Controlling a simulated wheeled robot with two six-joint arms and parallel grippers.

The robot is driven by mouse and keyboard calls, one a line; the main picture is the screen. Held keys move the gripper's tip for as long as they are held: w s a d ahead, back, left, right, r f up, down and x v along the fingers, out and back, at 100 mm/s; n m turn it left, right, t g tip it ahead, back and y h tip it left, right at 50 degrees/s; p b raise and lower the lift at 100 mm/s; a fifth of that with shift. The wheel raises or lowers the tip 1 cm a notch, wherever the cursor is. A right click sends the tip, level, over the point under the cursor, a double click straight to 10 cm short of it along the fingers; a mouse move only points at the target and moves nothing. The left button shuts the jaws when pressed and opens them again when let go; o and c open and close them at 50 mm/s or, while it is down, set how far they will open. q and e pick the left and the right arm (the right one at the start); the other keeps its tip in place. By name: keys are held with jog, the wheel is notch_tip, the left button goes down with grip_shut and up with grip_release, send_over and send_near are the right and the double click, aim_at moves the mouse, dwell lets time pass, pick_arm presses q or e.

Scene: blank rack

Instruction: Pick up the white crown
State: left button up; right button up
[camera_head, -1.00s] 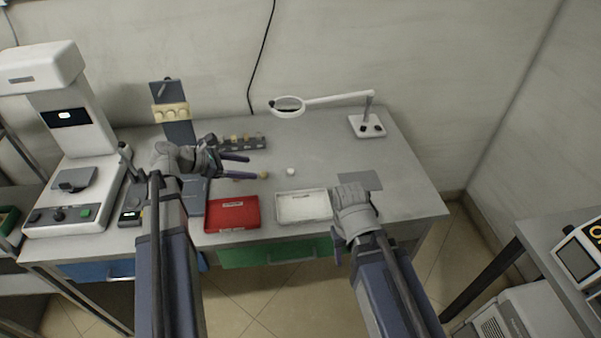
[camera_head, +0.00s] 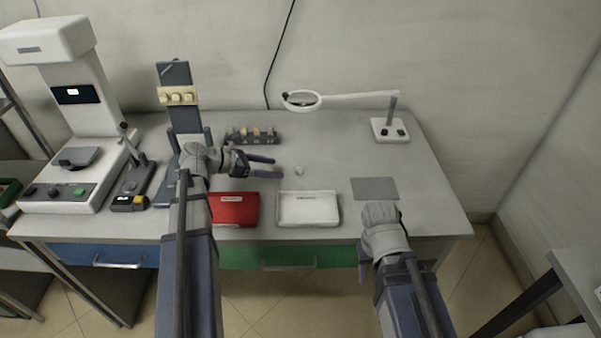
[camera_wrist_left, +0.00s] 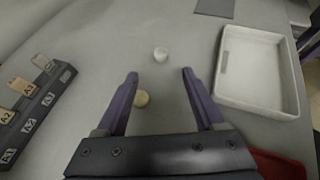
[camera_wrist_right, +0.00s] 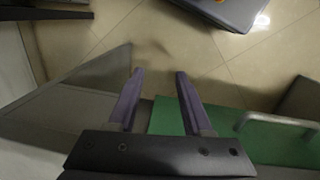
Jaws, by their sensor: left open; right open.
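The white crown (camera_head: 299,170) is a small white piece standing on the grey bench, just right of my left gripper's fingertips. My left gripper (camera_head: 277,168) is open and empty, pointing right. In the left wrist view, the white crown (camera_wrist_left: 160,54) lies just beyond the fingertips, roughly centred between them. A yellowish crown (camera_wrist_left: 141,98) lies closer, under the open jaws and beside the left finger. My right gripper (camera_wrist_right: 158,73) is open and empty, aimed down past the bench's front edge. Its fingers are mostly hidden in the head view.
A white tray (camera_head: 308,221) and a red tray (camera_head: 234,222) lie along the front. A labelled dark rack with several pieces (camera_head: 252,142) stands behind my left gripper. A magnifier lamp (camera_head: 389,130) is at back right, and a grey mat (camera_head: 375,182) at right.

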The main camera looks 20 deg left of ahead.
aim_at(296, 170)
pick_arm(q)
jog(key=shift+r+b+x, duration=0.1)
jog(key=shift+b+x, duration=0.55)
jog(key=shift+x, duration=1.1)
jog(key=shift+r+b+x, duration=0.15)
jog(key=shift+b+x, duration=0.5)
jog(key=shift+x, duration=1.15)
jog(key=shift+d+r, duration=0.1)
jog(key=shift+d, duration=0.05)
grip_shut()
